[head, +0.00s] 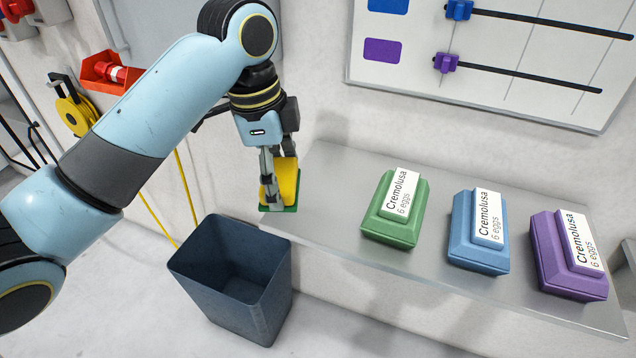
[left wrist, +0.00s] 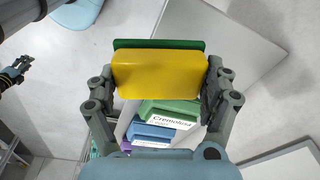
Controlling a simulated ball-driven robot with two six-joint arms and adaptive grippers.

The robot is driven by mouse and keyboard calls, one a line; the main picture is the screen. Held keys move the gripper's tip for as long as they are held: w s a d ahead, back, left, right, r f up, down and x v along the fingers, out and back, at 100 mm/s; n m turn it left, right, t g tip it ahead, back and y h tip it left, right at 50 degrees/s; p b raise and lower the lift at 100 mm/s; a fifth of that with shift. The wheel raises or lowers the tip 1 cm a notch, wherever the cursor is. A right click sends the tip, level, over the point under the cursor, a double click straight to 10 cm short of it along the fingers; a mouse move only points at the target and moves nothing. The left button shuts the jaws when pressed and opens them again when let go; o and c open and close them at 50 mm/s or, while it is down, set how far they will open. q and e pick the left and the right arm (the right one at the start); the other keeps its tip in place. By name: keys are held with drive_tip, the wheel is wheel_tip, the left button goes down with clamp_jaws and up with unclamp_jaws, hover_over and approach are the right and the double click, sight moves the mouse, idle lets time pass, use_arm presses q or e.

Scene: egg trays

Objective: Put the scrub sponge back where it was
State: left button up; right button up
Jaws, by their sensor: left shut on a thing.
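The scrub sponge (head: 289,180) is a yellow block with a green scouring layer, at the left end of the grey shelf (head: 330,165) in the head view. My left gripper (head: 278,185) points down and is shut on it. The left wrist view shows the yellow sponge (left wrist: 160,75) between both fingers, its green layer along the far side. The sponge's green edge is at the shelf's left end; I cannot tell whether it touches the surface. My right gripper (left wrist: 17,72) shows small at the left of the left wrist view; its finger state is unclear.
Green (head: 394,222), blue (head: 476,243) and purple (head: 566,265) egg cartons stand in a row on the shelf. A dark open bin (head: 238,290) stands below the shelf's left end. A slider board (head: 490,75) hangs above. Shelf between sponge and green carton is clear.

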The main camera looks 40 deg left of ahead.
use_arm(q)
drive_tip(key=shift+w+a+f, duration=0.1)
drive_tip(key=shift+w, duration=0.1)
hover_over(320, 196)
wheel_tip(320, 196, down, 7)
drive_tip(key=shift+s+a+r, duration=0.15)
drive_tip(key=shift+r, duration=0.05)
wheel_tip(320, 196, down, 4)
drive_tip(key=shift+f, duration=0.1)
use_arm(e)
drive_tip(key=shift+w+d+r, duration=0.1)
drive_tip(key=shift+w+d, duration=0.15)
drive_tip(key=shift+d, duration=0.15)
use_arm(q)
drive_tip(key=o, duration=0.9)
use_arm(e)
drive_tip(key=shift+a, duration=0.15)
use_arm(q)
drive_tip(key=r, duration=0.8)
drive_tip(key=s+a+r, duration=0.1)
drive_tip(key=r, duration=0.3)
use_arm(e)
drive_tip(key=shift+s, duration=0.1)
